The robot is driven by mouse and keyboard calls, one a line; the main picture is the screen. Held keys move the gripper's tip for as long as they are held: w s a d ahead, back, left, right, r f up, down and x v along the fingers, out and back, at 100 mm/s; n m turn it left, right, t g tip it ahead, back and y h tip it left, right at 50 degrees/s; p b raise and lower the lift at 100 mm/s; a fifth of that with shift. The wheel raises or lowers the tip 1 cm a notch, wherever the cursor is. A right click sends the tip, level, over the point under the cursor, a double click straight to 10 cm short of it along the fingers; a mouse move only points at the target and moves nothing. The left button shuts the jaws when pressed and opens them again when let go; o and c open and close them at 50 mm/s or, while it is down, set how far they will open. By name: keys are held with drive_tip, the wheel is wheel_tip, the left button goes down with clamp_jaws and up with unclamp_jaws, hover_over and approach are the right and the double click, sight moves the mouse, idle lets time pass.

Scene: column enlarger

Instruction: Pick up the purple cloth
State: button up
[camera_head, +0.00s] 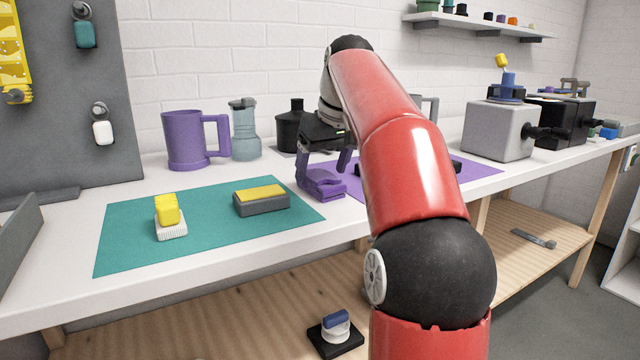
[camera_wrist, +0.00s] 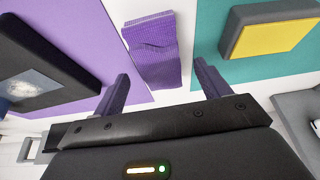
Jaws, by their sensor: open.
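The purple cloth (camera_wrist: 153,48) is a folded, ribbed piece lying on the white worktop, in the gap between the purple mat and the teal mat. In the head view the cloth (camera_head: 326,189) shows low, just below my gripper's fingers. My gripper (camera_wrist: 161,72) is open, with its two purple fingers spread on either side of the cloth's near end in the wrist view. In the head view my gripper (camera_head: 323,172) points down over the cloth. I cannot tell whether the fingers touch it.
The teal mat (camera_head: 120,240) holds a yellow-topped grey block (camera_head: 261,200) and a white brush with a yellow handle (camera_head: 169,216). The purple mat (camera_head: 480,172) lies to the right, partly behind my arm. A purple mug (camera_head: 184,142) and a blue-grey jug (camera_head: 245,130) stand behind.

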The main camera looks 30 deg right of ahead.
drive_tip(key=shift+x, duration=1.35)
drive_tip(key=shift+s+f, duration=0.1)
